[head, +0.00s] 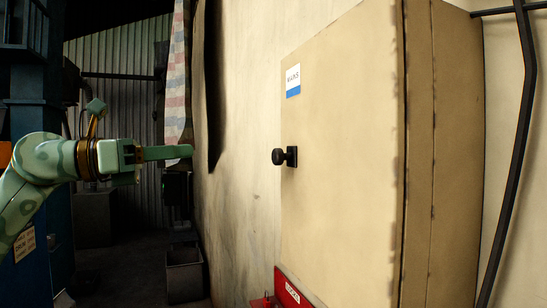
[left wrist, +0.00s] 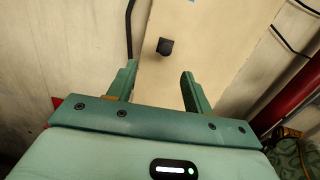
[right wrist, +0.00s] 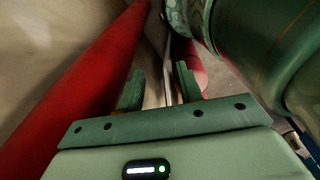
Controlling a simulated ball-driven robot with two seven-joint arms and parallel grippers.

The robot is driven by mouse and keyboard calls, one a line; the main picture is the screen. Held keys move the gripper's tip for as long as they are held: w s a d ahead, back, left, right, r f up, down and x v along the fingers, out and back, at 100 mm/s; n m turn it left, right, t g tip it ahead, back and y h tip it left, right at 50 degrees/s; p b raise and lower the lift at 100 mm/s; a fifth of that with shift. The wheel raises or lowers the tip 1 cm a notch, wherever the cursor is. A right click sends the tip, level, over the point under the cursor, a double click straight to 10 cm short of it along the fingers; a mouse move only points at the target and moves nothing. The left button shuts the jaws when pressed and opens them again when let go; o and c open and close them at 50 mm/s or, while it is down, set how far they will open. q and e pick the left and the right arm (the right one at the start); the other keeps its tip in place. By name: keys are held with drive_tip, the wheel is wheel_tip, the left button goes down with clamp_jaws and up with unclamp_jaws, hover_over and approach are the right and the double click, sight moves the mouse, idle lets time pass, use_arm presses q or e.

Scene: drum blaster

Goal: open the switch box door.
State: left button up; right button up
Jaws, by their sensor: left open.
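The switch box (head: 340,150) is a tan metal cabinet on the wall at the right of the head view. Its door is shut and carries a black knob (head: 284,157). My left gripper (head: 190,151) is to the left of the knob, apart from it, with its fingers pointing right. In the left wrist view the knob (left wrist: 165,47) lies beyond the open, empty fingers (left wrist: 157,76), roughly centred between them. My right gripper (right wrist: 160,82) is seen only in the right wrist view, its fingers apart; no held object is visible.
A red box (head: 290,290) sits below the switch box. A black cable (head: 520,130) hangs at its right. A red pipe (right wrist: 85,70) runs close to my right gripper. A dark bin (head: 185,275) stands on the floor. Space between my left gripper and the knob looks clear.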

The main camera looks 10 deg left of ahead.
use_arm(q)
drive_tip(key=p, duration=0.4)
approach(274, 157)
drive_tip(key=w+r, duration=0.1)
drive_tip(key=shift+m+g, duration=0.4)
drive_tip(key=p+x, duration=0.1)
drive_tip(key=x, duration=0.2)
drive_tip(key=p+x, duration=0.1)
drive_tip(key=x, duration=0.2)
drive_tip(key=shift+d+f, duration=0.1)
drive_tip(key=shift+d, duration=0.35)
drive_tip(key=shift+w+d+f+p, duration=0.15)
drive_tip(key=shift+w+d+p, duration=0.2)
drive_tip(key=shift+w+d, duration=0.05)
use_arm(e)
wheel_tip(274, 157, up, 6)
drive_tip(key=s, duration=0.1)
drive_tip(key=shift+s+r, duration=0.25)
drive_tip(key=shift+s, duration=0.15)
use_arm(q)
drive_tip(key=shift+s, duration=0.1)
drive_tip(key=shift+a, duration=0.1)
clamp_jaws()
